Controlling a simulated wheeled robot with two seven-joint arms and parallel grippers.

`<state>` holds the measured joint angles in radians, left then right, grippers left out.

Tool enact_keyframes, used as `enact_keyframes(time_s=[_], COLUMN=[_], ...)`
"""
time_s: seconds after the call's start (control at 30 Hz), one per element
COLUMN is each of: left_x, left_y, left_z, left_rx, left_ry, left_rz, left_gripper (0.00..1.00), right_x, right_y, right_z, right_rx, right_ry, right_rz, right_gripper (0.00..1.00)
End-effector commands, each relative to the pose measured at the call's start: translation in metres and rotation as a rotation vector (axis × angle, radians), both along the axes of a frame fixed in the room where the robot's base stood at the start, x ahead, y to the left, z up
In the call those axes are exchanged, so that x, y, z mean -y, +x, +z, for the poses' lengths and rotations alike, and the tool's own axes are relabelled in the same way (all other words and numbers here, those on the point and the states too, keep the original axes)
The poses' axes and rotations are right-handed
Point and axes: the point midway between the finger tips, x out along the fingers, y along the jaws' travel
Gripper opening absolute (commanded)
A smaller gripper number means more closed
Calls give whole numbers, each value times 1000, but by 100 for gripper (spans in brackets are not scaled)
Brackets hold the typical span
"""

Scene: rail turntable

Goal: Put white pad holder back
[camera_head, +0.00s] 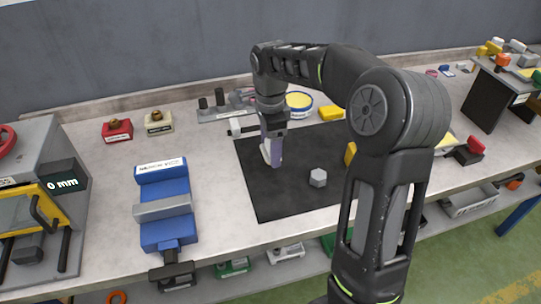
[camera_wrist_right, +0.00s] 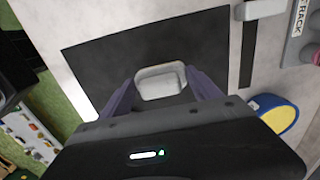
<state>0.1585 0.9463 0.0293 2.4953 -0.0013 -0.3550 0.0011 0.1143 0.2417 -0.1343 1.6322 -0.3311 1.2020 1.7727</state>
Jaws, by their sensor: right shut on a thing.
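My right gripper (camera_head: 272,160) points down over the left part of the black mat (camera_head: 262,204). Its purple fingers are shut on a white, rounded block, which I take to be the white pad holder (camera_head: 265,154). In the right wrist view the white pad holder (camera_wrist_right: 160,83) sits between the two fingertips, with a pale grey recessed face showing. I cannot tell whether it touches the mat. My left gripper is not in view.
A grey hexagonal block (camera_head: 318,177) lies on the mat. A blue vise (camera_head: 165,205) stands left of it. Red (camera_head: 117,131) and cream (camera_head: 158,122) blocks with knobs are at the back left. A round blue-and-yellow tin (camera_head: 299,102) stands behind my gripper.

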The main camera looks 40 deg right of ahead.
Motion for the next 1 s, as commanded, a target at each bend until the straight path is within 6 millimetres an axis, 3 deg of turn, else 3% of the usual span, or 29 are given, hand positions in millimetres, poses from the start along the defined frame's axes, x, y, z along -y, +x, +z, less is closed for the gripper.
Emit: enact_keyframes(time_s=[0.23, 0.5, 0.9, 0.93, 1.0], left_x=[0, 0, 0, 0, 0], left_y=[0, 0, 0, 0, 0], left_z=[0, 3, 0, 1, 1], left_rx=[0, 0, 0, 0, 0], left_ry=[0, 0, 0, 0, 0], left_rz=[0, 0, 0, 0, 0], left_gripper=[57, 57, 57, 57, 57], right_x=[0, 0, 0, 0, 0], right_y=[0, -1, 0, 0, 0], right_z=[-3, -36, -41, -40, -40], right_rx=[-1, -2, 0, 1, 0], right_ry=[0, 0, 0, 0, 0], right_rz=[0, 0, 0, 0, 0], right_gripper=[40, 40, 40, 74, 80])
